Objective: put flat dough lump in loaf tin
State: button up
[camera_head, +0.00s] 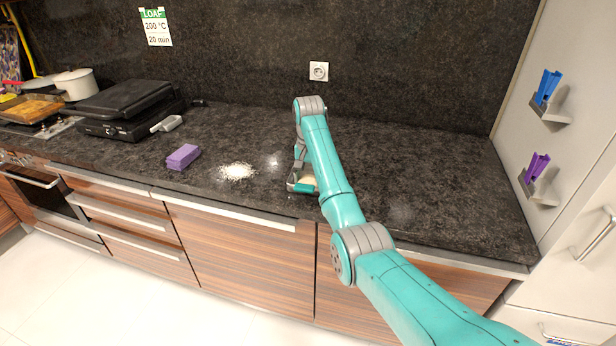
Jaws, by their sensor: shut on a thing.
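My gripper (303,184) is low over the front part of the dark counter, right of the middle of the flour patch. It is shut on the flat dough lump (309,181), a small cream-coloured patch between the fingers. Most of the lump is hidden by the gripper and arm. I cannot tell whether the lump touches the counter. I cannot make out a loaf tin in this view.
White flour (237,171) lies left of my gripper, with a purple block (183,157) beyond it. A black contact grill (125,108) and a pale pot (75,84) stand far left. Purple (535,168) and blue (547,86) items hang at right. The right counter is clear.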

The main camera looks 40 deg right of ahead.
jog(key=shift+f, duration=0.1)
jog(key=o, duration=1.2)
